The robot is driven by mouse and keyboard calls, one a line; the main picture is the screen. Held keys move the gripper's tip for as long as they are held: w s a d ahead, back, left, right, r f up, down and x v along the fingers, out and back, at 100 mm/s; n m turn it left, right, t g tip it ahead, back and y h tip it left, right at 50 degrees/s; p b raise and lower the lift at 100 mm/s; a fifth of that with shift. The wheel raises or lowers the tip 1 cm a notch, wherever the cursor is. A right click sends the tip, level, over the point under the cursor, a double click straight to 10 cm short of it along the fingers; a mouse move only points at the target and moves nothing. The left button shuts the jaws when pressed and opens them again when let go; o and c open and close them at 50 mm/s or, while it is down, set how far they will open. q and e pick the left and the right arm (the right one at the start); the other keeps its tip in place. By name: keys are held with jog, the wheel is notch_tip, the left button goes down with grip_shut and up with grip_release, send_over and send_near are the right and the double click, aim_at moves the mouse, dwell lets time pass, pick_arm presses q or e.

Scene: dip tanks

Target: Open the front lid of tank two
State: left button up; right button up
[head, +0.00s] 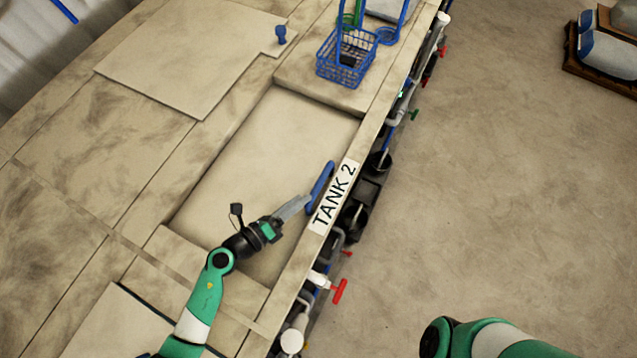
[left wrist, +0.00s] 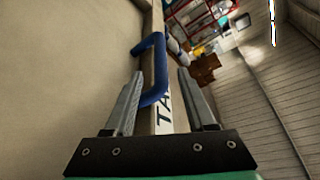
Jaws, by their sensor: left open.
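The tank two front lid (head: 275,150) is a flat beige panel lying in a recess beside the "TANK 2" label (head: 335,197). A blue bar handle (head: 320,187) stands near its label-side edge. My left gripper (head: 305,201) is open just beside the handle, with its fingers pointing at it. In the left wrist view the blue handle (left wrist: 160,68) appears between and partly ahead of the two fingers (left wrist: 157,88). I cannot tell whether a finger touches it. Part of the right arm shows at the bottom right of the head view, but its gripper is out of view.
A blue wire basket (head: 345,58) stands beyond the lid. Another beige panel (head: 185,60) with a blue handle (head: 281,35) lies at the upper left. Pipes and valves with red handles (head: 340,290) run along the tank front.

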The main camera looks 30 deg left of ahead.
aim_at(318, 184)
pick_arm(q)
jog(key=b+x, duration=0.1)
jog(key=x, duration=0.7)
jog(key=shift+s, duration=0.1)
grip_shut()
dwell(1.0)
